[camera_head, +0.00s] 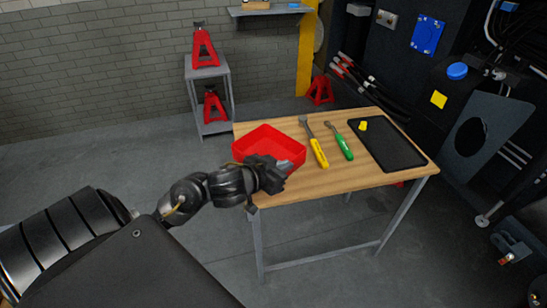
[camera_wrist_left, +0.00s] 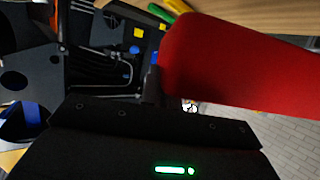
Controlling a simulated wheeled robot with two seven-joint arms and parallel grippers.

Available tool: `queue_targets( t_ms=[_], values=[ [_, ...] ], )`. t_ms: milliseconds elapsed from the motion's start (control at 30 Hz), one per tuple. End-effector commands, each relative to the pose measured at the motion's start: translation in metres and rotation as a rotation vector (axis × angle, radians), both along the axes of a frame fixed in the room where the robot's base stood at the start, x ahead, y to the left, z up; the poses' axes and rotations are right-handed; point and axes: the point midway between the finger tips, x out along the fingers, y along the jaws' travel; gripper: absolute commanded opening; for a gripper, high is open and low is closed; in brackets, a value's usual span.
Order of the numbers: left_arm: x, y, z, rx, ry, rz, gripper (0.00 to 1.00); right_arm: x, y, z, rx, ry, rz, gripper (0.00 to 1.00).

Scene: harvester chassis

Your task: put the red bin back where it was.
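The red bin (camera_head: 262,135) is an open tray at the left end of the wooden table (camera_head: 350,180). My left gripper (camera_head: 283,166) is at the bin's front right corner, with a grey finger against or just over its wall. In the left wrist view the bin's red wall (camera_wrist_left: 235,65) fills the upper right, very close to the gripper. A dark finger shows beside the wall's left edge. The other finger is hidden, so I cannot tell whether the gripper is closed on the wall. My right gripper is in neither view.
A yellow-handled tool (camera_head: 319,152) and a green-handled tool (camera_head: 343,145) lie right of the bin. A black mat (camera_head: 395,150) with a small yellow piece (camera_head: 363,126) is further right. A grey stand (camera_head: 210,72) with red jack stands is behind left.

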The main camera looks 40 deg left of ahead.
Motion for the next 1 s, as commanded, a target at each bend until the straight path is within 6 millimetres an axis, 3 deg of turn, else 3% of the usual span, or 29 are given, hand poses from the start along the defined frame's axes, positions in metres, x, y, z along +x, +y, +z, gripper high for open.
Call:
queue_targets(
  t_ms=[33, 200, 433, 567, 767, 1000],
  values=[
    [-0.01, 0.007, 0.005, 0.011, 0.01, -0.032, 0.0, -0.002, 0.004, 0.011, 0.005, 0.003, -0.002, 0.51],
    [-0.029, 0.012, 0.004, 0.004, 0.028, -0.107, 0.0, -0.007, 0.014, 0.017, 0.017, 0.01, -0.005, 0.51],
    [-0.027, 0.015, 0.001, -0.001, 0.031, -0.121, 0.0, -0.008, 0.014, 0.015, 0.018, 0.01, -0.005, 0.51],
    [-0.006, 0.025, -0.01, -0.003, 0.03, -0.118, 0.0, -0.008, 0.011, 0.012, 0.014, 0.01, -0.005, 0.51],
    [0.042, 0.047, -0.032, -0.004, 0.03, -0.117, 0.0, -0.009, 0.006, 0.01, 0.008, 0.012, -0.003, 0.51],
    [0.079, 0.063, -0.075, -0.004, 0.031, -0.119, 0.0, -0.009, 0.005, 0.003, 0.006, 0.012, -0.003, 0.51]
  ],
)
